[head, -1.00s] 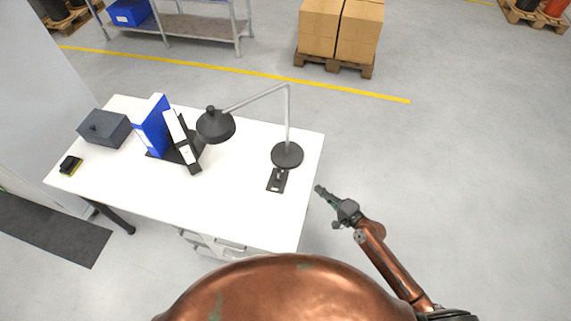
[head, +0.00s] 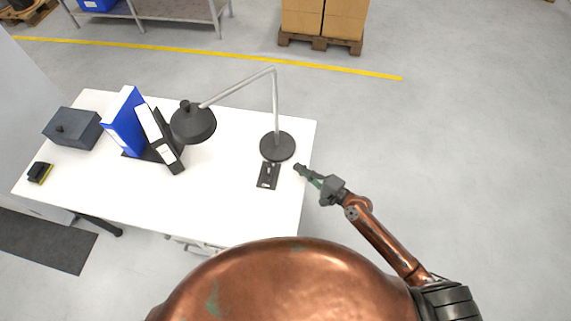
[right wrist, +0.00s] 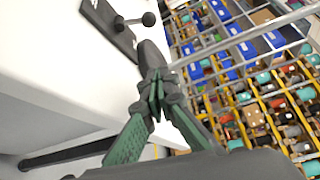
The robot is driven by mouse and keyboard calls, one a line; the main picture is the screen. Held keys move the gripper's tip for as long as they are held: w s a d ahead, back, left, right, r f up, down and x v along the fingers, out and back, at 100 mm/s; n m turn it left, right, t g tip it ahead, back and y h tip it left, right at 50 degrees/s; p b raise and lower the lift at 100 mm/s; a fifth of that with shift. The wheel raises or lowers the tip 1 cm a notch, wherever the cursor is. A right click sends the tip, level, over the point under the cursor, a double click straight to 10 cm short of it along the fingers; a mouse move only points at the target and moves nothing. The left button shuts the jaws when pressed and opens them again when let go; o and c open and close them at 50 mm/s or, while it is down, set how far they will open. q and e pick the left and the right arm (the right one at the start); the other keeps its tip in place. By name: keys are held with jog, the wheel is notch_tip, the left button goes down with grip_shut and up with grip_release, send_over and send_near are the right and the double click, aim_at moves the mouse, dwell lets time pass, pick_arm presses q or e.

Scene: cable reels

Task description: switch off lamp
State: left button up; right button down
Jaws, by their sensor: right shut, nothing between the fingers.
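The desk lamp (head: 193,122) has a dark shade, a thin grey jointed arm and a round dark base (head: 277,146) near the right edge of the white desk. A dark switch plate (head: 268,176) lies on the desk just in front of the base. In the right wrist view the plate (right wrist: 105,25) carries a small lever with a round dark knob (right wrist: 148,19). My right gripper (head: 300,169) is shut and empty at the desk's right edge, to the right of the plate and apart from it. In the right wrist view its fingers (right wrist: 156,90) meet below the knob. My left gripper is not in view.
Blue and white binders (head: 126,122) stand in a dark holder mid-desk. A dark grey box (head: 72,128) and a small black and yellow item (head: 40,172) are at the left. Boxes on a pallet (head: 321,42) stand behind. The floor right of the desk is clear.

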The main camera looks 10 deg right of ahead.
aim_at(281, 159)
jog(key=x, duration=0.9)
jog(key=shift+w+a+p, duration=0.15)
jog(key=shift+a+p, duration=0.1)
jog(key=shift+p, duration=0.05)
jog(key=s+p, duration=0.1)
jog(key=s+a+r, duration=0.1)
jog(key=s, duration=0.1)
jog(key=shift+a+p, duration=0.2)
jog(key=shift+p, duration=0.2)
jog(key=shift+s+a, duration=0.1)
jog(key=shift+s, duration=0.05)
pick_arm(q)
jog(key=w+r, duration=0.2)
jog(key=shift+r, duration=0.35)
pick_arm(e)
jog(key=shift+a+f, duration=0.1)
jog(key=shift+f, duration=0.05)
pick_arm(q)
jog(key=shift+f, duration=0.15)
